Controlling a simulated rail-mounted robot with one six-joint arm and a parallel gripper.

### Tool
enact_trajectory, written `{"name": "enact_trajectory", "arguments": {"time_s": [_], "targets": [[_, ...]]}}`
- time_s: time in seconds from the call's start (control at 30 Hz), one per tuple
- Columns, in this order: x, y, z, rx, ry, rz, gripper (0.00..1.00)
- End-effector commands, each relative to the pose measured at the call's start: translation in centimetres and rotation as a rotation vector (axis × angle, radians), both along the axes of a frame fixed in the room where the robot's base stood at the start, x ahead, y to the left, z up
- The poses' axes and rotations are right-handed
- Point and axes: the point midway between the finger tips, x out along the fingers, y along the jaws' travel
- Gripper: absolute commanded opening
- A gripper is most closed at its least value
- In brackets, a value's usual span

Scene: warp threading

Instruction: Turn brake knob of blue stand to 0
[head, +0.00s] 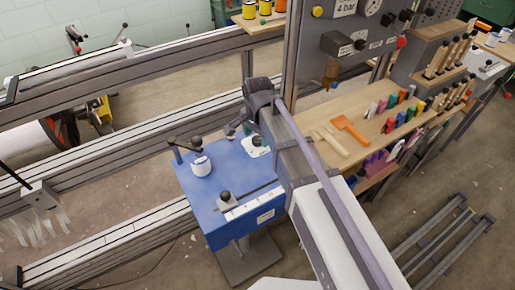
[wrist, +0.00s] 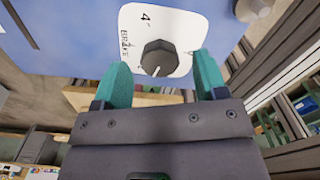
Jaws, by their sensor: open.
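The blue stand (head: 225,172) stands at the middle of the head view. Its brake knob (wrist: 158,58) is a dark, faceted knob on a white plate (wrist: 183,20) marked "BRAKE" and "4". A short light mark shows on the knob's side toward my gripper; the rest of the scale is not readable. My gripper (wrist: 162,64) has two teal fingers, spread open. The fingertips are on either side of the knob in the wrist view, with a gap on both sides.
A wooden workbench (head: 315,115) with tools stands at right. Metal rails (head: 130,150) run behind the stand.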

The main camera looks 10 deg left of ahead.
Motion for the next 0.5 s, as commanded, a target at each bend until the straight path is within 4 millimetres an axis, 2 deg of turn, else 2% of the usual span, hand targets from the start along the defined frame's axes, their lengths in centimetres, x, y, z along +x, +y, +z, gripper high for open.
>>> {"name": "enact_trajectory", "arguments": {"time_s": [0.03, 0.07, 0.33, 0.5], "targets": [[0.01, -0.01, -1.30, 0.000, 0.000, 0.000, 0.66], [0.01, -0.01, -1.42, 0.000, 0.000, 0.000, 0.66], [0.00, -0.01, -1.15, 0.000, 0.000, 0.000, 0.66], [0.00, -0.01, -1.14, 0.000, 0.000, 0.000, 0.50]]}}
